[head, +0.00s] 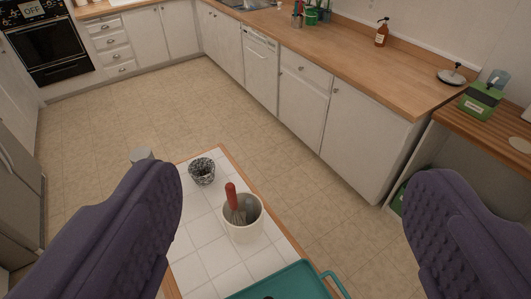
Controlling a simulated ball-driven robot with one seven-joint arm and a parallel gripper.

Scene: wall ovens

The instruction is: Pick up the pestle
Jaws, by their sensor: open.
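My gripper (295,178) is open and empty, its two purple fingers wide apart at the left and right of the view. Between them, lower down, is a white-tiled table. A dark speckled stone-like cup (202,171), perhaps a mortar, stands near its far end. I cannot make out a pestle for certain; any inside the cup is hidden or too small to tell. A cream crock (244,228) nearer me holds a whisk with a red handle (231,197).
A teal tray (275,284) lies at the table's (200,262) near end, partly cut off. A wooden counter (385,75) over white cabinets runs along the right, with a brown bottle (382,33) and green box (481,102). The floor (160,110) beyond is clear.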

